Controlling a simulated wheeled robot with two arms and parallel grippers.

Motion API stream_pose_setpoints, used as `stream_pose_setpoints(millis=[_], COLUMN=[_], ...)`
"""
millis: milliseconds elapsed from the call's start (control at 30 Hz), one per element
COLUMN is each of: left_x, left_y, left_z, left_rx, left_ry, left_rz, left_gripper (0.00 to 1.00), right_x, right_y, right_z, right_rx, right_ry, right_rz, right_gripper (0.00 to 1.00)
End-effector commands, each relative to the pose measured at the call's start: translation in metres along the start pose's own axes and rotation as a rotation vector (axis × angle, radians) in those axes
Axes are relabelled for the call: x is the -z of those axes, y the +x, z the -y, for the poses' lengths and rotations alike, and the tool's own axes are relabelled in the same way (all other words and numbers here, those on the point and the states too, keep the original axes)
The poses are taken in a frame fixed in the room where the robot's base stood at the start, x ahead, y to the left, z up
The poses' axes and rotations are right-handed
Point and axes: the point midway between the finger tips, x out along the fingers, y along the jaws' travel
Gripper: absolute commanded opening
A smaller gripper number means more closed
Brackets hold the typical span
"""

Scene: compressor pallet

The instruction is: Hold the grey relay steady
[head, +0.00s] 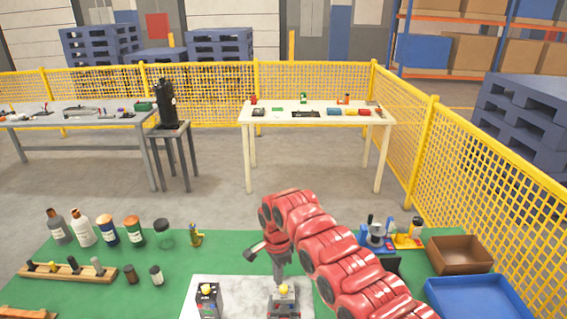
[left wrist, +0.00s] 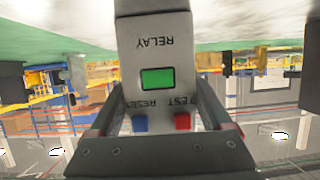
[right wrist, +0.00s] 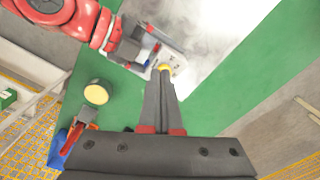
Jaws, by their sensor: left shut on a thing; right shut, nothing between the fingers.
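The grey relay (left wrist: 157,55) fills the middle of the left wrist view, upside down, with a green window and blue and red buttons. My left gripper (left wrist: 160,125) is shut on it near the buttons.
Bottles (head: 82,230) and a wooden rack (head: 70,272) are at left. A brown tray (head: 460,252) and blue tray (head: 478,298) are at right. The green mat behind the plate is mostly clear.

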Motion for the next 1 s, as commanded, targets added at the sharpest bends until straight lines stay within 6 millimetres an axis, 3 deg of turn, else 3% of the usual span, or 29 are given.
stream_pose_setpoints(millis=[400, 1000], left_x=[-0.001, 0.000], left_y=[0.000, 0.000], left_z=[0.000, 0.000], left_rx=[-0.001, -0.001], left_ry=[0.000, 0.000], left_rz=[0.001, 0.001], left_gripper=[0.02, 0.02], right_x=[-0.002, 0.000], right_y=[0.052, 0.061], right_z=[-0.002, -0.001], right_rx=[-0.006, -0.004], right_ry=[-0.002, -0.001], right_rz=[0.002, 0.000], right_gripper=[0.00, 0.00])
